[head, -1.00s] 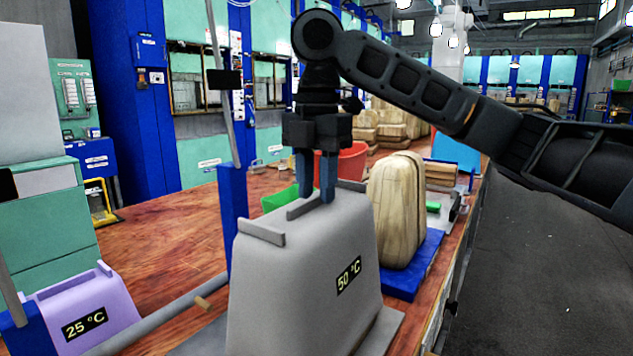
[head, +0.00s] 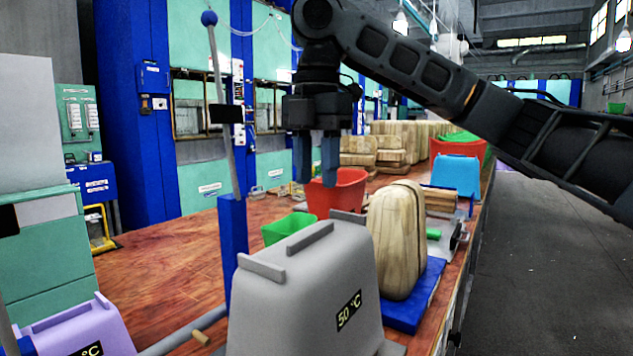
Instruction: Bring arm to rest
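My gripper (head: 316,180) hangs pointing down above the grey press cover (head: 300,282) marked "50 °C". Its two blue fingers are a little apart with nothing between them, and they are clear of the ridge on the cover's top. My arm (head: 430,75) reaches in from the right edge and bends down at the upper middle. The grey cover stands upright at the front of the bench.
A wooden mould (head: 398,240) stands on a blue plate (head: 425,290) right of the cover. Behind are a red bucket (head: 338,192), a green bin (head: 285,228) and a blue box (head: 457,174). A lever (head: 222,110) rises at left. A purple cover (head: 75,330) is front left.

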